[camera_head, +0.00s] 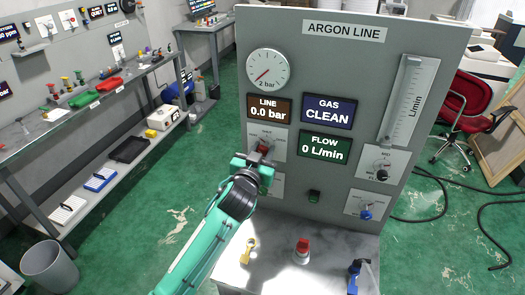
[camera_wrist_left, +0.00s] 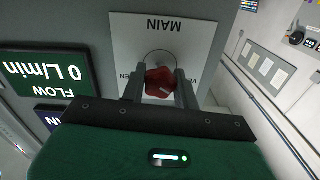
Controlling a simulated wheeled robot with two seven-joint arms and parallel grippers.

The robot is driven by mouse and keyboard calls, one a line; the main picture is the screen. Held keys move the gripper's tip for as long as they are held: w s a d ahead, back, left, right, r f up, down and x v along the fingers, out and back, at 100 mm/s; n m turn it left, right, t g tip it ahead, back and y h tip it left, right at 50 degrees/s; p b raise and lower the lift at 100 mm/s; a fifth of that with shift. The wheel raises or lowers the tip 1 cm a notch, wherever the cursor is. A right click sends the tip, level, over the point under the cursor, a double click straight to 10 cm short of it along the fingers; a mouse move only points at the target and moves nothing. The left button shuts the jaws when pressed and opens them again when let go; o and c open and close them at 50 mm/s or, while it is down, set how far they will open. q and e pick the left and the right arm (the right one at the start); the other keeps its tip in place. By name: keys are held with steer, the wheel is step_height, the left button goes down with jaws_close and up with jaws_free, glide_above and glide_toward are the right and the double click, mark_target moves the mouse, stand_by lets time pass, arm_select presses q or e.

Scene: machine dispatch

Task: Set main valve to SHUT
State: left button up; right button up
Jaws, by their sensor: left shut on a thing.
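The main valve is a red knob (camera_head: 263,149) on a pale plate on the grey ARGON LINE panel (camera_head: 345,60). In the left wrist view the red knob (camera_wrist_left: 159,82) sits between the two dark fingers of my left gripper (camera_wrist_left: 160,92), under the upside-down word MAIN. My left gripper (camera_head: 261,158) is shut on the knob in the head view and covers part of its plate. The plate's side labels are partly hidden, and I cannot read the knob's exact setting. My right gripper is in neither view.
Panel displays read LINE 0.0 bar (camera_head: 269,109), GAS CLEAN (camera_head: 328,109) and FLOW 0 L/min (camera_head: 324,147). A black knob (camera_head: 382,174) and a blue knob (camera_head: 366,214) are at right. A yellow item (camera_head: 248,251) and a red-topped item (camera_head: 302,247) stand on the ledge below.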

arm_select(q)
steer(key=m+p, duration=0.1)
steer(key=m, duration=0.4)
steer(key=shift+m, duration=0.3)
steer(key=m+p, duration=0.1)
steer(key=m, duration=0.4)
steer(key=shift+p, duration=0.4)
steer(key=shift+m, duration=0.3)
steer(key=o, duration=1)
steer(key=shift+c, duration=0.2)
steer(key=b+v, duration=0.4)
steer(key=v, duration=1)
steer(key=shift+b, duration=0.3)
